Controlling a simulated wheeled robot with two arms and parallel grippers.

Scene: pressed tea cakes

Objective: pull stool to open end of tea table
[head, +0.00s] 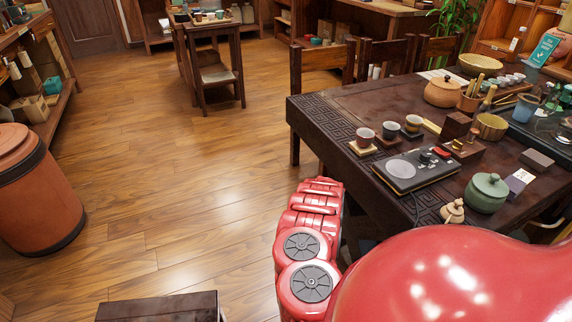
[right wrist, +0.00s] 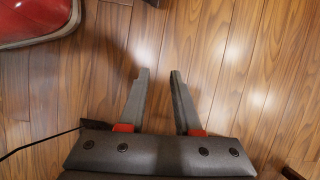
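The dark tea table (head: 315,112) stands at the right in the head view, with a carved border and tea ware on top. A dark wooden top (head: 160,308), perhaps the stool's seat, is cut off by the bottom edge; its legs are hidden. It stands left of my red arm and apart from the table. My right gripper (right wrist: 159,72) is open and empty above the wooden floor in the right wrist view; no stool is clearly seen between its fingers. My left gripper is not in view.
Chairs (head: 322,58) line the table's far side. A small table (head: 208,28) with a low seat (head: 217,75) stands at the back. A brown bin (head: 36,195) and a shelf (head: 50,98) are at the left. The middle floor (head: 190,165) is clear.

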